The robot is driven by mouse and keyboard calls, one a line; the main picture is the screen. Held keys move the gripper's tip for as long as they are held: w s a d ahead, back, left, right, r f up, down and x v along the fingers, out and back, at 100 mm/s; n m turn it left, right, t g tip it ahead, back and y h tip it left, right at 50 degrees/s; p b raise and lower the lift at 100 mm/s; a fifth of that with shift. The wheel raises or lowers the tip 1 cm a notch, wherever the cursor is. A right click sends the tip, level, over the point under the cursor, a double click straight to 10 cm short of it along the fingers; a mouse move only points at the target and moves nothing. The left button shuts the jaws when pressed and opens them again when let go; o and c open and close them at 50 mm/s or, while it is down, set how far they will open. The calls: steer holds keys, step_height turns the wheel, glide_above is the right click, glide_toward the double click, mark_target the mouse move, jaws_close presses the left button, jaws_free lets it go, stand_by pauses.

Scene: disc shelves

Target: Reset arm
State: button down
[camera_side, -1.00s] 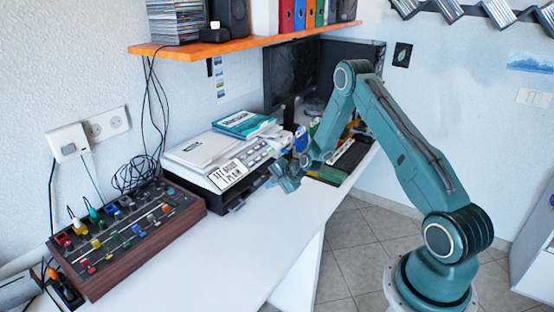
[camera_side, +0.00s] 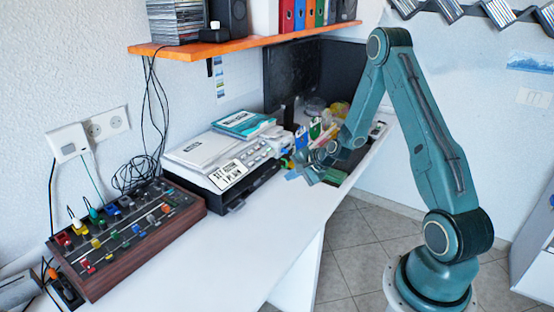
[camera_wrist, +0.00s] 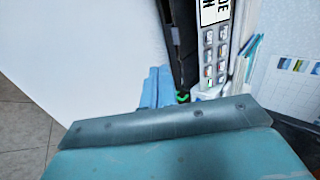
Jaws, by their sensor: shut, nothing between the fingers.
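My teal gripper (camera_side: 306,168) is over the desk's right part, beside the white fax machine, and holds nothing. Its fingers look small and close together in the side view. In the wrist view the light blue fingertips (camera_wrist: 155,88) show above the teal wrist housing, side by side with no object between them. No disc is seen near the gripper.
The white desk (camera_side: 250,235) is clear in front. A fax machine (camera_side: 205,152) on a black tray and a wooden switch box (camera_side: 120,245) stand along the wall. An orange shelf (camera_side: 240,43) hangs above. Monitors (camera_side: 325,75) and small items lie behind the gripper.

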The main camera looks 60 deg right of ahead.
steer(key=s+a+r+n+g, duration=0.1)
steer(key=s+a+r+n, duration=0.3)
steer(key=a+r, duration=0.45)
steer(key=s+a+r+n+g, duration=0.1)
steer(key=s+a+r+n, duration=0.1)
steer(key=a+r+n, duration=0.65)
steer(key=s+a+r+n, duration=0.1)
steer(key=s+a+r, duration=0.1)
steer(key=s, duration=0.5)
steer(key=s+a+r+n+g, duration=0.1)
steer(key=s+a+r+n, duration=0.1)
steer(key=s+r, duration=0.2)
steer(key=s+a+r+n, duration=0.1)
steer(key=s+r, duration=0.3)
steer(key=s, duration=0.6)
steer(key=shift+s+a+n+g, duration=0.2)
steer(key=shift+a+n+g, duration=0.2)
steer(key=shift+n, duration=0.35)
